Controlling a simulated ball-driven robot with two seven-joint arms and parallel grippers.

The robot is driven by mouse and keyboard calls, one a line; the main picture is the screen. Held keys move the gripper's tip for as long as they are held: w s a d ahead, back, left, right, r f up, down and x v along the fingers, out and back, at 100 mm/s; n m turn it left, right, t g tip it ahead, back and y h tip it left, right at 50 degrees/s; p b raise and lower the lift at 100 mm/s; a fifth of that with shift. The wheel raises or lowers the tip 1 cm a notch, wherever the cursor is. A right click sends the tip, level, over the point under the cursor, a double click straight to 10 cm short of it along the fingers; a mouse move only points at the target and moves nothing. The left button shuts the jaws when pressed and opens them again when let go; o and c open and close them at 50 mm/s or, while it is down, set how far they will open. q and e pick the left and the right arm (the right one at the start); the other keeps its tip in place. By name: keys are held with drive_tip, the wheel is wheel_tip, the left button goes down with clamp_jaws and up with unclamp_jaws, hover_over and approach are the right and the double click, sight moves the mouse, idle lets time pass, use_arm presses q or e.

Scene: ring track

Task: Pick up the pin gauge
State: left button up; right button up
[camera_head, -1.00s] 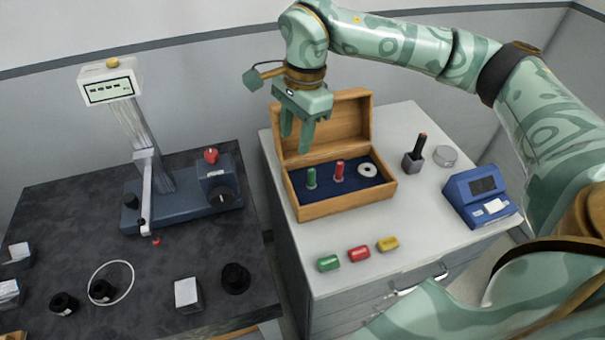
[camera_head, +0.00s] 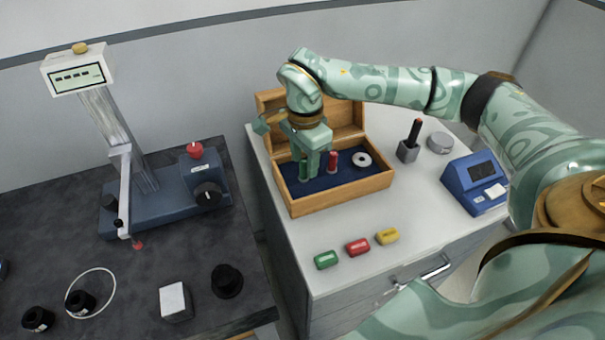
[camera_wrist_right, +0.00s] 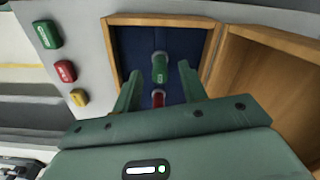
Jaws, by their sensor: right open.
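A green pin (camera_head: 303,172) and a red pin (camera_head: 332,163) stand upright in the blue-lined wooden box (camera_head: 345,198), whose lid is open. Which one is the pin gauge I cannot tell for sure. My right gripper (camera_head: 307,168) is open and points down into the box at the green pin, partly hiding it. In the right wrist view, the green pin (camera_wrist_right: 160,66) shows between the two open fingers (camera_wrist_right: 160,72), with a gap on each side. The red pin (camera_wrist_right: 158,97) is just beyond it, nearer the palm in the picture. My left gripper is out of view.
A metal ring (camera_head: 361,160) lies in the box. Right of it stand a dark holder with a stick (camera_head: 408,151), a round metal disc (camera_head: 440,143) and a blue device (camera_head: 475,185). Green, red and yellow blocks (camera_head: 358,247) lie in front. A gauge stand (camera_head: 165,205) is left.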

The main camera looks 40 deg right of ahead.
wheel_tip(320, 180, down, 2)
drive_tip(key=shift+r, duration=0.1)
clamp_jaws()
